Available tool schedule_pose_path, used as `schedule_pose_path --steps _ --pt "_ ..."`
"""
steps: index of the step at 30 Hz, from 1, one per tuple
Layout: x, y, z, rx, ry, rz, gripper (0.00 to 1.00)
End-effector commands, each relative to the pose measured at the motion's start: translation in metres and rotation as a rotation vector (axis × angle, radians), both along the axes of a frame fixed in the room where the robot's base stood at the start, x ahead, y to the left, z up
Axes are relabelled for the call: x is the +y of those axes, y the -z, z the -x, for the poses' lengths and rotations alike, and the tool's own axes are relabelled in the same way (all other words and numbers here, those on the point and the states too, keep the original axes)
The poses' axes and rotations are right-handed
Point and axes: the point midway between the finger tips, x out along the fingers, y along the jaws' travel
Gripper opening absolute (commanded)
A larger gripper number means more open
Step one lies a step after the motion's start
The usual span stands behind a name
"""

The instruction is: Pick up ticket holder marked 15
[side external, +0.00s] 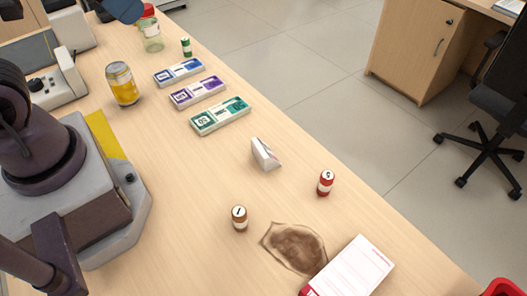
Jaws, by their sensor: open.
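A small white wedge-shaped stand (265,154), which looks like the ticket holder, stands upright on the wooden counter (200,180) near the middle of the side external view. One face is pale and a grey side shows. I cannot read any number on it, so the mark 15 is not confirmed. Nothing touches it. My gripper is not in this view; only my base and parts of my arm show at the left.
A red roll marked 5 (325,183) and a brown roll marked 1 (239,218) stand nearby. Banknote bundles (220,115), a yellow can (122,84) and a jar (151,35) are farther back.

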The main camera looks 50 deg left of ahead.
Motion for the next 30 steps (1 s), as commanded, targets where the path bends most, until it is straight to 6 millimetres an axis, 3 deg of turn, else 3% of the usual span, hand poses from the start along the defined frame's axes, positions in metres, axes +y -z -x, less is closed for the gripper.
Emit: schedule_pose_path --steps 1,6,14,17,23,30 --pt "0.000 0.000 0.000 0.000 0.000 0.000 0.61" --pt "0.000 0.000 0.000 0.000 0.000 0.000 0.98" --pt "0.000 0.000 -0.001 0.000 -0.003 0.001 0.98" --pt "0.001 0.006 -0.010 0.000 -0.038 0.007 0.98" --pt "0.004 0.043 -0.061 -0.029 -0.242 0.075 0.98" --pt "0.001 0.117 -0.119 -0.084 -0.520 0.287 0.98"
